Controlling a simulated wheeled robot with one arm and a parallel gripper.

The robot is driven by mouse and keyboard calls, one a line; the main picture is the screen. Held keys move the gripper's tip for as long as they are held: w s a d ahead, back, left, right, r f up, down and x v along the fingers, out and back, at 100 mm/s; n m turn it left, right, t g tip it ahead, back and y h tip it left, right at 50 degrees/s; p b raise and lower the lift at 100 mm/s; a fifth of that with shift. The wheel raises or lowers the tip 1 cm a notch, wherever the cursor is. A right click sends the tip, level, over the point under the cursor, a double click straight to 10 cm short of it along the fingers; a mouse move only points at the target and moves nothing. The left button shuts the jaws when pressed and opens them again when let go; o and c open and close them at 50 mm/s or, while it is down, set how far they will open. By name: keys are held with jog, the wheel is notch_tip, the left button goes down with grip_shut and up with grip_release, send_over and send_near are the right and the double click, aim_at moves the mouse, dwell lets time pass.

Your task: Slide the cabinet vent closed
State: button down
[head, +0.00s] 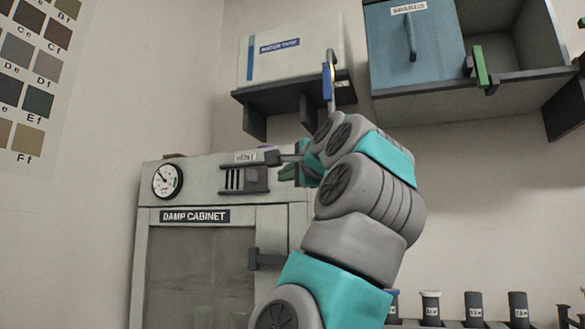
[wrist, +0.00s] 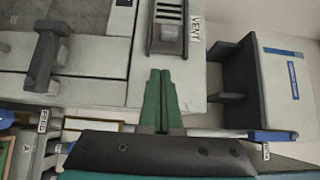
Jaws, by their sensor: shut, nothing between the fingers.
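The cabinet vent (head: 233,180) is a dark grey slotted plate on the upper front of the damp cabinet, under a VENT label (head: 245,157). Some dark slots show at its left, with a plainer grey part at its right. In the head view my gripper (head: 289,172) is right of the vent, partly hidden by my arm. Contact cannot be told.
The damp cabinet (head: 180,216) has a gauge (head: 167,181) and a door handle (head: 265,259). A shelf (head: 270,102) with a white box (head: 292,57) and a blue-handled bar (head: 328,82) are above my arm. A blue-doored wall cabinet (head: 412,45) is upper right.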

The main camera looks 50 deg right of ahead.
aim_at(255, 180)
jog(key=w, duration=0.5)
jog(key=shift+w+d+p, duration=0.15)
jog(key=shift+w+p, duration=0.2)
jog(key=shift+p, duration=0.05)
jog(key=shift+w+a, duration=0.3)
jog(key=shift+w, duration=0.4)
jog(key=shift+w, duration=0.1)
jog(key=shift+w+a, duration=0.2)
jog(key=shift+w, duration=0.15)
jog(key=w, duration=0.1)
jog(key=w+a, duration=0.1)
jog(key=w, duration=0.1)
jog(key=w+a+p, duration=0.1)
jog(key=w, duration=0.1)
jog(key=shift+w+a, duration=0.15)
